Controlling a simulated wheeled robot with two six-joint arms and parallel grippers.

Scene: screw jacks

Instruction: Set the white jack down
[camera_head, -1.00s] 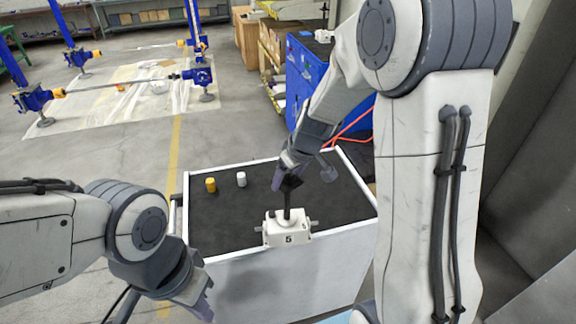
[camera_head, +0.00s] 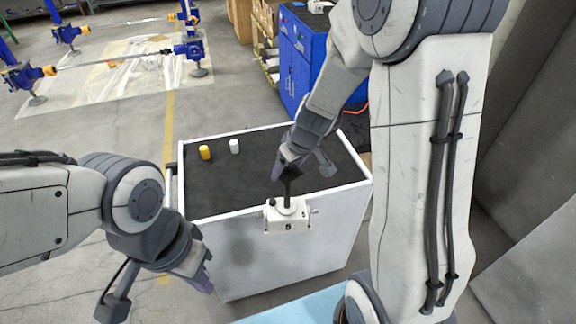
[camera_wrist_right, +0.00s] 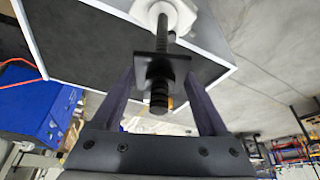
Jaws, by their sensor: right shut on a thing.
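The white jack (camera_head: 287,217), marked "5", hangs upright from my right gripper (camera_head: 281,174) in the head view. The gripper is shut on its dark screw top. The jack overlaps the near rim of the dark-topped cart (camera_head: 238,185); I cannot tell whether it touches the cart. In the right wrist view, the screw and square plate (camera_wrist_right: 160,68) sit between the two fingers, and part of the white body (camera_wrist_right: 172,14) shows at the top. My left gripper (camera_head: 203,283) is at lower left, beside the cart, with nothing visible in it; its opening is unclear.
A yellow cylinder (camera_head: 205,152) and a white cylinder (camera_head: 234,146) stand at the cart's far left. The rest of the cart top is mostly clear. A blue cabinet (camera_head: 303,62) stands behind. Blue jacks joined by rods (camera_head: 110,59) stand on the floor at upper left.

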